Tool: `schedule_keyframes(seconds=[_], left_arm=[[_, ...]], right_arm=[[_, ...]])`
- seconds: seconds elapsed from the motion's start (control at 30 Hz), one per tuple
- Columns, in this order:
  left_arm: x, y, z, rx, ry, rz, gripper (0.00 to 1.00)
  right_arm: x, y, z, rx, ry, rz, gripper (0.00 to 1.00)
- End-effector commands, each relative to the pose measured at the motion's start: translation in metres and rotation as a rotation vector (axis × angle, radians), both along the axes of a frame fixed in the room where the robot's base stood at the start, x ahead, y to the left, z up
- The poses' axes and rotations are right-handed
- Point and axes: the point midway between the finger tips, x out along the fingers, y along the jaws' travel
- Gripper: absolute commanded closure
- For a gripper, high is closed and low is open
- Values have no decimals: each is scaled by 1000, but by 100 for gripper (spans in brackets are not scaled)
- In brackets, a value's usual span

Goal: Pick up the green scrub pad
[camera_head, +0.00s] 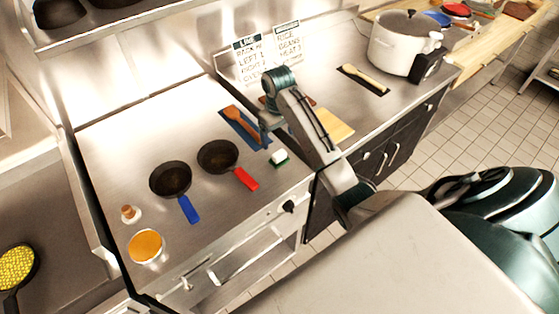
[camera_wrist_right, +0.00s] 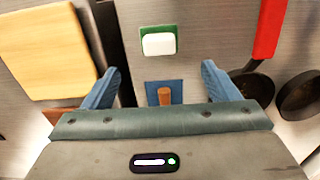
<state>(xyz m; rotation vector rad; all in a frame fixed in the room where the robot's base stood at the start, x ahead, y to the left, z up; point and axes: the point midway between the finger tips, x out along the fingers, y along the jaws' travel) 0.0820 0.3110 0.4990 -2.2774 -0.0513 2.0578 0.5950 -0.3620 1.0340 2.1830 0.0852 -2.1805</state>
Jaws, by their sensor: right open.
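The green scrub pad (camera_head: 281,163) lies flat on the steel counter, right of the red-handled pan, with a white rounded block on top of it. In the right wrist view the pad (camera_wrist_right: 158,29) shows as a green border around the white block (camera_wrist_right: 158,44). My right gripper (camera_wrist_right: 160,72) is open and empty. In that view the pad is beyond the fingertips, roughly centred between them. In the head view my right gripper (camera_head: 267,130) is just behind and left of the pad. My left gripper is not in view.
A wooden spatula (camera_head: 238,121) on a blue mat (camera_head: 255,138) is close to my right gripper. Two dark pans (camera_head: 217,155) (camera_head: 170,178) are to the left. A wooden board (camera_head: 334,126) is to the right, and a large pot (camera_head: 400,45) stands farther back.

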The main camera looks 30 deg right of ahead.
Motion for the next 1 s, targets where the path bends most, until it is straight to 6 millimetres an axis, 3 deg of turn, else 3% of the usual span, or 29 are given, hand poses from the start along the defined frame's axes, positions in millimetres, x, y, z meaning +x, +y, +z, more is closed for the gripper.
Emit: schedule_keyframes(seconds=[0.1,0.27,0.43,0.7,1.0], left_arm=[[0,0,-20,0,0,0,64],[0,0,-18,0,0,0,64],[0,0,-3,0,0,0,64],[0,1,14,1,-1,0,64],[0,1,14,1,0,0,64]], right_arm=[[-1,0,-22,0,2,0,18],[-1,1,-40,1,1,0,18],[-3,1,-51,1,5,1,18],[-5,0,-87,1,2,0,18],[-5,-1,-93,0,0,1,20]])
